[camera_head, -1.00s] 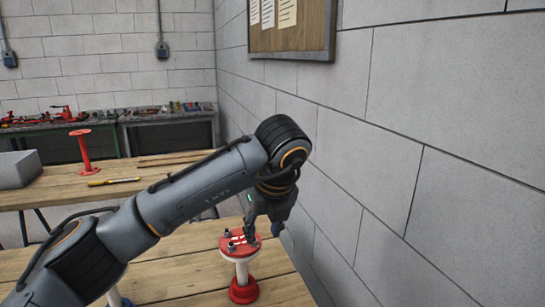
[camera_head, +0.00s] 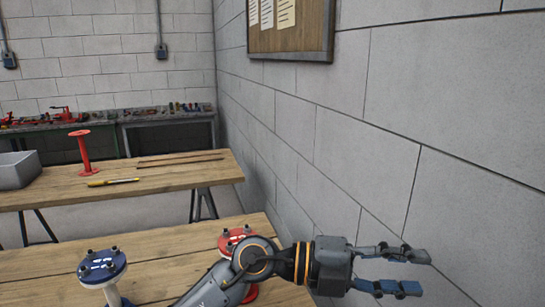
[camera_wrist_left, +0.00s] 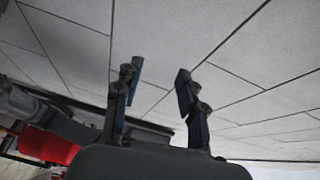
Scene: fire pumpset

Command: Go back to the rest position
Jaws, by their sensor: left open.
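My left gripper (camera_head: 402,271) is at the lower right of the head view, stretched toward the grey wall, with its fingers apart and nothing between them. In the left wrist view the fingers (camera_wrist_left: 158,82) also stand apart, with only wall panels behind. My left forearm passes in front of a red flanged stand (camera_head: 234,235) on the near wooden table, hiding most of its lower part. A blue-topped flanged stand (camera_head: 101,266) stands to its left on the same table. My right gripper is not in view.
The block wall (camera_head: 450,180) runs close along the right side, near my left gripper. The near table (camera_head: 55,258) is bare behind the stands. A farther table (camera_head: 160,181) holds a red spool stand (camera_head: 82,150), a yellow tool (camera_head: 112,182) and a grey box (camera_head: 18,170).

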